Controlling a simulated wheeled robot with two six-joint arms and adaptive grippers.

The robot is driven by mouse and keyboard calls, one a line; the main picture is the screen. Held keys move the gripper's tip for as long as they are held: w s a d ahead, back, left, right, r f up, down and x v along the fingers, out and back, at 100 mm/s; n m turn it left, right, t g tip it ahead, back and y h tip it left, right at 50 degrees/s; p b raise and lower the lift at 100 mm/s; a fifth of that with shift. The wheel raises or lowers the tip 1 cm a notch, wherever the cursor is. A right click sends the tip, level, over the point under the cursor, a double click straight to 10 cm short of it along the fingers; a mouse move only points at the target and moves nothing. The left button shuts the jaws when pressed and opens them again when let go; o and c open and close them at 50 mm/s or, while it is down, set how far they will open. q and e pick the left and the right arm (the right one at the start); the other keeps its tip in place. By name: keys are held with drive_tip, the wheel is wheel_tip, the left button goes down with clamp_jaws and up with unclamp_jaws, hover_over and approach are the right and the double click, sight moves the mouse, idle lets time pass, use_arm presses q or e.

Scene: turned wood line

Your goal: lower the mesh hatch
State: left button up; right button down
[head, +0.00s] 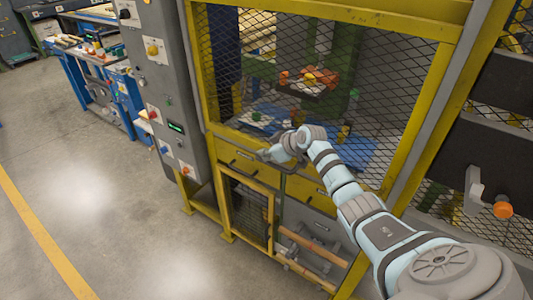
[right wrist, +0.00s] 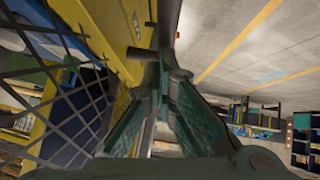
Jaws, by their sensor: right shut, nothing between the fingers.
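The mesh hatch (head: 378,75) is a black diamond mesh in a yellow frame on the front of the machine. Its mesh also shows at the left of the right wrist view (right wrist: 62,118). My right gripper (head: 266,154) is in front of the yellow rail below the mesh. In the right wrist view its fingers (right wrist: 168,54) meet at the tips, with nothing between them. A dark bar (right wrist: 141,53) stands out from the yellow rail (right wrist: 108,28) beside the fingertips; I cannot tell whether they touch it. My left gripper is out of view.
A grey control column (head: 165,75) with knobs stands left of the hatch. Orange and yellow parts (head: 310,77) show behind the mesh. A smaller mesh door (head: 248,212) is below. A blue workbench (head: 100,75) stands at the back left. The floor (head: 95,165) at left is clear.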

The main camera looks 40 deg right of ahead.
wheel_tip(320, 180, down, 3)
drive_tip(key=shift+s+r+b, duration=0.15)
drive_tip(key=shift+b, duration=0.6)
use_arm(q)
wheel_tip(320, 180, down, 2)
use_arm(e)
drive_tip(key=shift+r, duration=0.1)
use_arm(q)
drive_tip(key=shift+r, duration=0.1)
use_arm(e)
drive_tip(key=shift+a, duration=0.1)
use_arm(q)
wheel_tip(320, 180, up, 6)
drive_tip(key=p, duration=0.6)
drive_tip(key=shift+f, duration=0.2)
use_arm(e)
drive_tip(key=s+r, duration=0.7)
drive_tip(key=r, duration=0.4)
drive_tip(key=shift+s+d, duration=0.15)
drive_tip(key=shift+d, duration=0.2)
